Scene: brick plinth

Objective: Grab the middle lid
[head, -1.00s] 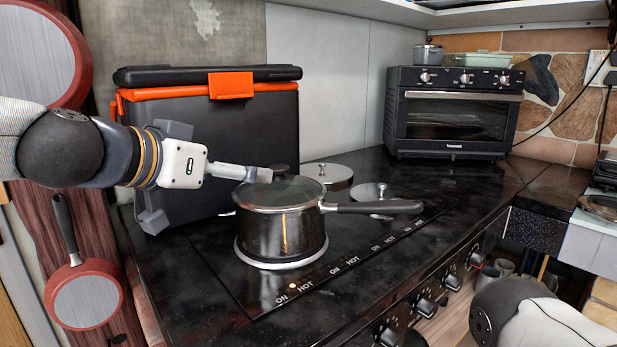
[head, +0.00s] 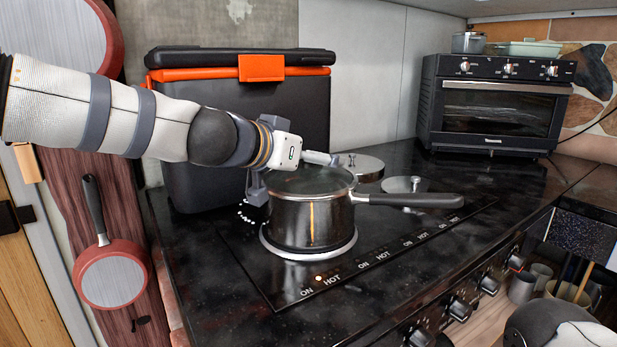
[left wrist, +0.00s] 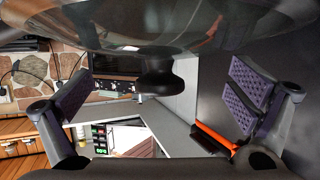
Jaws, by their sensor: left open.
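A dark saucepan (head: 308,222) stands on the hob, covered by a glass lid (head: 300,183). Two metal lids with knobs lie behind and to the right of it: one at the back (head: 362,167) and one farther right (head: 404,186). My left gripper (head: 290,172) is open at the saucepan's lid, one finger across its far side and one by its left rim. In the left wrist view the lid (left wrist: 200,28) fills the top, and its black knob (left wrist: 156,84) shows between the spread fingers, apart from both pads. The head view hides the knob. My right gripper is out of view.
A black cool box (head: 195,125) with an orange latch stands close behind my left gripper. The saucepan's handle (head: 415,200) points right. A toaster oven (head: 495,115) stands at the back right. The front worktop is clear.

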